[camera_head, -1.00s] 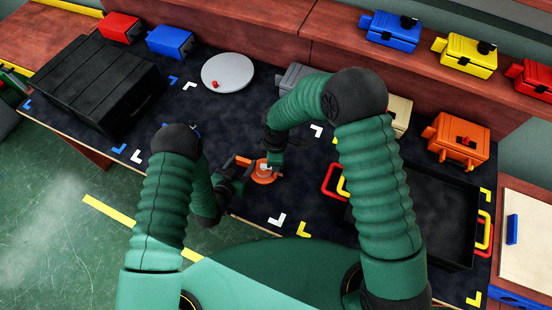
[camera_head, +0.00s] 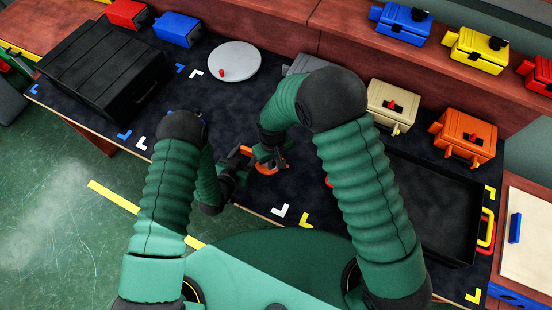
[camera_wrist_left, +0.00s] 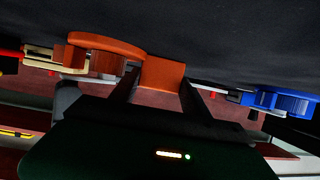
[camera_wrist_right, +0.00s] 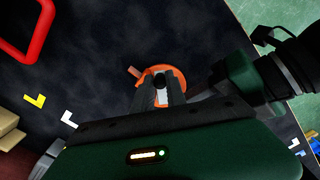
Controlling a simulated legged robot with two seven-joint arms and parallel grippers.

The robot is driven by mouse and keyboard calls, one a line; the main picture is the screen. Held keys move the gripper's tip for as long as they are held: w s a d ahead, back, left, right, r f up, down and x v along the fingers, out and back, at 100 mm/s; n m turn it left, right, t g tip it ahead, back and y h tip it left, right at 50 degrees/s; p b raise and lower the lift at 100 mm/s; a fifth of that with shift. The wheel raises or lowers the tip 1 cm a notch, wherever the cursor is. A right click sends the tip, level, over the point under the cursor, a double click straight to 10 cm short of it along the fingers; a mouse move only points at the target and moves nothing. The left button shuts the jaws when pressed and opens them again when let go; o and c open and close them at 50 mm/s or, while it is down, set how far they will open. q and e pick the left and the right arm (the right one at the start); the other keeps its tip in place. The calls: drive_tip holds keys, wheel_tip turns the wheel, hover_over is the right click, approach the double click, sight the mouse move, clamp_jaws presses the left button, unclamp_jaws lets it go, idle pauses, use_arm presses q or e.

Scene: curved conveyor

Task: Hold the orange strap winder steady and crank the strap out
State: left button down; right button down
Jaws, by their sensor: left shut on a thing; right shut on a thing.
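The orange strap winder (camera_head: 264,168) lies on the dark mat near the front edge of the table, mostly covered by my grippers. My left gripper (camera_head: 245,155) comes in from the left, shut on the winder's orange handle. In the left wrist view the block-like handle (camera_wrist_left: 163,72) sits between the fingers, with the round reel (camera_wrist_left: 103,45) beside it. My right gripper (camera_head: 267,165) is over the reel, shut on its crank.
A black open tray (camera_head: 432,205) is at right and a black case (camera_head: 105,70) at far left. A grey round plate (camera_head: 236,60) with a red knob is behind. Orange (camera_head: 467,133) and beige (camera_head: 392,103) boxes stand back right. The mat between plate and winder is clear.

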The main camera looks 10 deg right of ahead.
use_arm(q)
drive_tip(key=shift+s+d, duration=0.1)
use_arm(e)
drive_tip(key=a+m, duration=0.1)
drive_tip(key=m, duration=0.3)
drive_tip(key=shift+a, duration=0.35)
drive_tip(key=shift+w+a+m, duration=0.2)
drive_tip(key=shift+a+m, duration=0.1)
drive_tip(key=shift+m, duration=0.7)
drive_tip(key=c, duration=1.3)
unclamp_jaws()
drive_tip(key=shift+c, duration=0.2)
drive_tip(key=shift+s, duration=0.1)
wheel_tip(320, 180, up, 12)
